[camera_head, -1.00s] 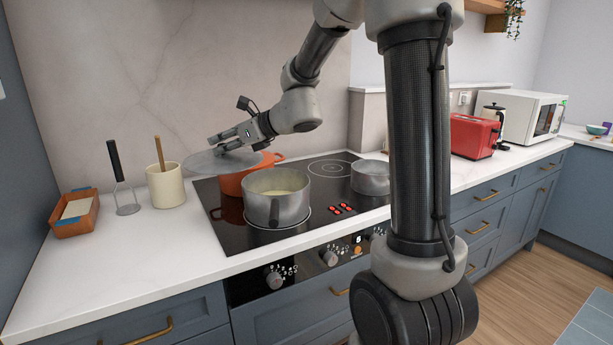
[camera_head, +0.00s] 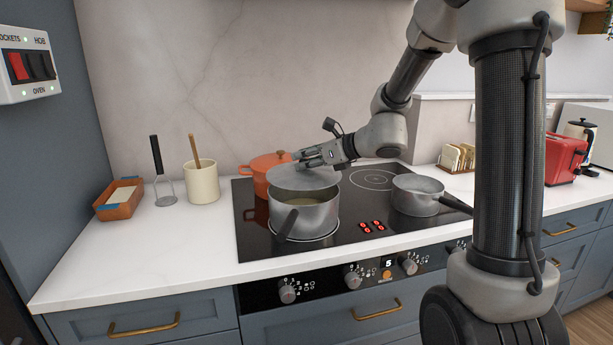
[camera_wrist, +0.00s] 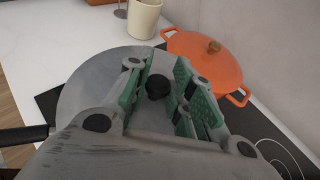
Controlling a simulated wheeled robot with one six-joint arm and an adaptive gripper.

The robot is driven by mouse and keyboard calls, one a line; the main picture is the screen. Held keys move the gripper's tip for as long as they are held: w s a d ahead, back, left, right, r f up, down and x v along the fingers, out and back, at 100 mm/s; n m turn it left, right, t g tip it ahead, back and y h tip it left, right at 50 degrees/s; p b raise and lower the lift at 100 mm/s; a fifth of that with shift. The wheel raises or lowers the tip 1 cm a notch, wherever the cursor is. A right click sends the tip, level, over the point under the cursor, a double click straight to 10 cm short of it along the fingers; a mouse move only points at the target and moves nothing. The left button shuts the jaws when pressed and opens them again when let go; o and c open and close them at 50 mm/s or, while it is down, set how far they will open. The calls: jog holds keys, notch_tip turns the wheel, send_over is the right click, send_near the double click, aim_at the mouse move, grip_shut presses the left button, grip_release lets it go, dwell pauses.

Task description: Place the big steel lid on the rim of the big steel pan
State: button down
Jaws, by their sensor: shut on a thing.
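The big steel pan (camera_head: 312,219) stands on the front left of the hob, its dark handle towards the front. The big steel lid (camera_head: 308,179) is a grey disc over the back part of the pan. The front of the pan's opening still shows, and I cannot tell how large the gap to the rim is. My gripper (camera_head: 303,160) is shut on the lid from the right. In the wrist view the lid (camera_wrist: 85,88) has its dark knob (camera_wrist: 157,87) between my gripper's green-padded fingers (camera_wrist: 162,92). The lid hides most of the pan there.
An orange pot (camera_head: 262,168) with its lid on stands close behind the pan, on the left. A smaller steel pan (camera_head: 416,198) is to the right on the hob (camera_head: 355,212). A utensil crock (camera_head: 202,184), a masher (camera_head: 162,186) and a terracotta tray (camera_head: 117,203) stand left on the counter.

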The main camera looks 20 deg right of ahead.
aim_at(312, 172)
jog(key=shift+f, duration=2)
jog(key=shift+f, duration=0.15)
jog(key=c, duration=1.2)
grip_release()
jog(key=shift+c, duration=0.2)
